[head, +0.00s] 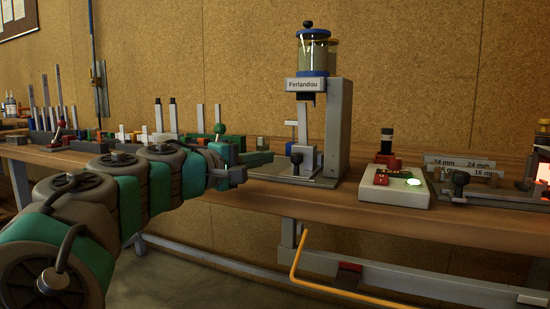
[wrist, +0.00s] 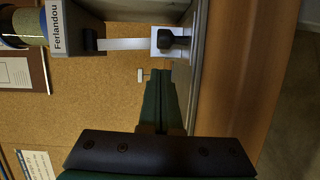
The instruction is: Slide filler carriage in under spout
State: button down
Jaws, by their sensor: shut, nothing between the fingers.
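The filler (head: 334,130), labelled Ferlandou, stands on the bench with a clear jar on top. Its dark spout (head: 306,97) hangs below the label; the spout also shows in the wrist view (wrist: 88,40). A black knob (head: 297,157), seemingly the carriage's handle, stands low in front of the column. In the wrist view the knob (wrist: 176,40) sits against a pale block. My gripper (head: 266,158) is shut and empty, left of the knob. In the wrist view its green fingers (wrist: 158,85) point towards the knob, with a gap between. The carriage's track is hard to make out.
A control box (head: 394,187) with a lit green button stands right of the filler, a dark post with a red base behind it. Green fixtures and upright bars crowd the bench on the left. A yellow bar (head: 296,262) hangs below the bench edge.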

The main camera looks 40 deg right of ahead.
jog(key=a, duration=1)
jog(key=shift+s+a, duration=0.15)
jog(key=shift+s, duration=0.1)
